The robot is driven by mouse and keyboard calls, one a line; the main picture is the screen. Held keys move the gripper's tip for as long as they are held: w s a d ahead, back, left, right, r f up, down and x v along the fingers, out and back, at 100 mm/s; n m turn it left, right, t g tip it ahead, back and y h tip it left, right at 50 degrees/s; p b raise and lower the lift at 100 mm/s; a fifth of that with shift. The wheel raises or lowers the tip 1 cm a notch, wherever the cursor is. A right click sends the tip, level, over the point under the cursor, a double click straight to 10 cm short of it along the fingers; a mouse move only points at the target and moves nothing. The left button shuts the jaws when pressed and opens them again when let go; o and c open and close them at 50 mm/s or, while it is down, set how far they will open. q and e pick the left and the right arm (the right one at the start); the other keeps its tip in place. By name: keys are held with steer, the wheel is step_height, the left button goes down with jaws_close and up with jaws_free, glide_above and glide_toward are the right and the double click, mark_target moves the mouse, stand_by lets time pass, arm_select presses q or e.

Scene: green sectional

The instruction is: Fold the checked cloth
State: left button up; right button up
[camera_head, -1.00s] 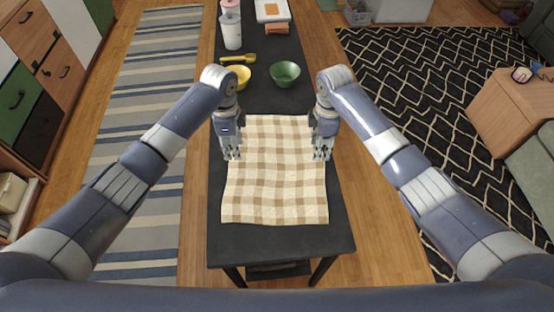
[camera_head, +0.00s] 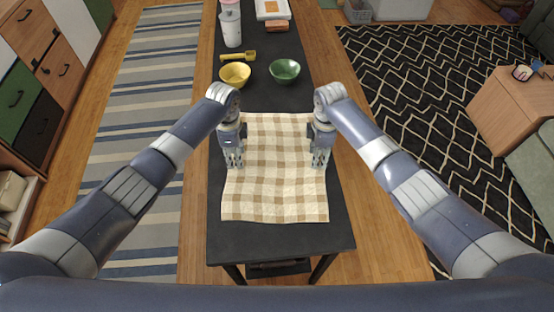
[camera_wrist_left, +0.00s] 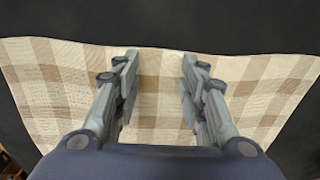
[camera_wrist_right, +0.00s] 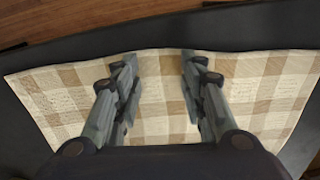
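The checked cloth (camera_head: 275,190), beige and cream, lies spread out with slight ripples on the black table (camera_head: 278,240). It also shows in the left wrist view (camera_wrist_left: 250,95) and in the right wrist view (camera_wrist_right: 155,110). My left gripper (camera_head: 235,164) is over the cloth's left side, and it is open with a wide gap between its fingers in the left wrist view (camera_wrist_left: 160,62). My right gripper (camera_head: 319,164) is over the cloth's right side and is also open, as the right wrist view (camera_wrist_right: 158,62) shows. Neither gripper holds cloth. Their exact height above it is unclear.
Behind the cloth on the table stand a yellow bowl (camera_head: 235,74), a green bowl (camera_head: 285,71), a yellow scoop (camera_head: 238,56) and a white cup (camera_head: 231,28). The table's front strip is bare. A wooden cabinet (camera_head: 512,105) stands to the right, away from the table.

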arm_select(q)
steer(key=shift+f, duration=0.1)
arm_select(e)
steer(key=shift+f, duration=0.1)
arm_select(q)
steer(key=shift+s+f, duration=0.1)
jaws_close()
arm_select(e)
steer(key=shift+s+f, duration=0.1)
steer(key=shift+f, duration=0.05)
jaws_close()
